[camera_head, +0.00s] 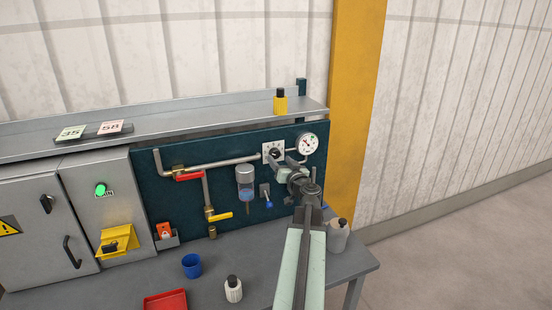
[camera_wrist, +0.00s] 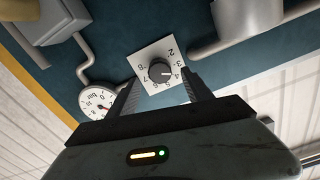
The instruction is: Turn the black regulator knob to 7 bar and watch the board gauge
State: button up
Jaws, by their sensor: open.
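The black regulator knob (camera_wrist: 159,70) sits on a white number plate (camera_wrist: 147,54) on the dark board. Its pale mark points to the right in the wrist view, roughly toward the 4; the exact setting is hard to read. My gripper (camera_wrist: 160,76) is open, with one finger on each side of the knob in the picture; I cannot tell whether they touch it. In the head view the knob (camera_head: 274,153) is partly behind my gripper (camera_head: 284,159). The round white board gauge (camera_head: 308,143) is just right of it; the wrist view shows the gauge (camera_wrist: 97,102) too, its reading too small to tell.
A red-handled valve (camera_head: 189,177), a yellow-handled valve (camera_head: 221,216) and a clear-bowled filter (camera_head: 245,182) are left of the knob. A blue toggle (camera_head: 268,203) is below it. A shelf (camera_head: 200,129) runs above. A blue cup (camera_head: 191,265) and bottles stand on the bench.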

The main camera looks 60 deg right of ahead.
aim_at(276, 155)
jog(key=x, duration=0.4)
jog(key=c, duration=1.2)
jog(key=shift+a+f, duration=0.1)
jog(key=shift+a, duration=0.2)
grip_shut()
jog(key=shift+d, duration=0.2)
jog(key=m, duration=0.3)
jog(key=shift+m, duration=0.4)
jog(key=m, duration=0.3)
jog(key=shift+m, duration=0.4)
jog(key=m, duration=1)
jog(key=shift+r+m, duration=0.25)
jog(key=shift+m, duration=0.15)
jog(key=m, duration=0.3)
jog(key=shift+m, duration=0.3)
jog(key=m, duration=0.6)
jog(key=shift+d, duration=0.1)
